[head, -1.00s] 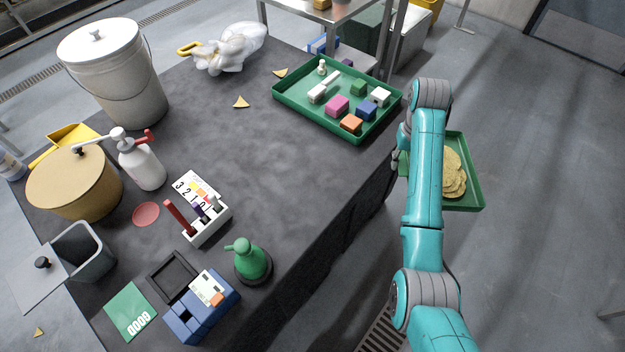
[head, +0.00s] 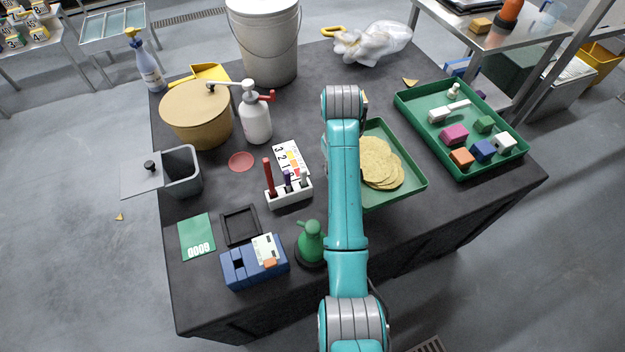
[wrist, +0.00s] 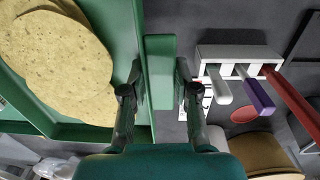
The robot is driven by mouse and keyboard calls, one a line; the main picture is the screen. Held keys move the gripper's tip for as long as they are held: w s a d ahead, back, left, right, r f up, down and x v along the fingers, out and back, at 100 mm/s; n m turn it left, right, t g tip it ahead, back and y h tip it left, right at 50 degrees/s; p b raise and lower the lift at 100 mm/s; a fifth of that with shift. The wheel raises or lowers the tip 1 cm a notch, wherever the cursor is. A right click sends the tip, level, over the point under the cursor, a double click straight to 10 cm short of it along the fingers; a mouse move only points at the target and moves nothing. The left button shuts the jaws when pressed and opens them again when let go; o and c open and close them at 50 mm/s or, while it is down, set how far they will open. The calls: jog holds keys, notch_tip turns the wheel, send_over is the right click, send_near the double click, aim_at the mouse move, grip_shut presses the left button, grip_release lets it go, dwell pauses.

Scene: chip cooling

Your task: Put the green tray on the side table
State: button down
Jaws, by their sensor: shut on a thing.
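A green tray (head: 407,186) with a stack of flat round yellow chips (head: 380,165) shows right of my arm in the head view, over the dark table. Whether it touches the tabletop is unclear. In the wrist view my gripper (wrist: 158,92) is shut on this tray's green edge grip (wrist: 160,60), with the chips (wrist: 55,60) to the left. The arm hides the gripper in the head view. Another green tray (head: 408,104), holding coloured blocks, sits at the table's right. Two possible side tables show: a small metal one (head: 115,22) upper left and a steel one (head: 475,42) upper right.
Open floor (head: 80,230) lies to the left.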

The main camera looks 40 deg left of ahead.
jog(key=shift+f, duration=4.8)
jog(key=shift+f, duration=0.1)
jog(key=c, duration=0.9)
grip_release()
jog(key=shift+o, duration=0.2)
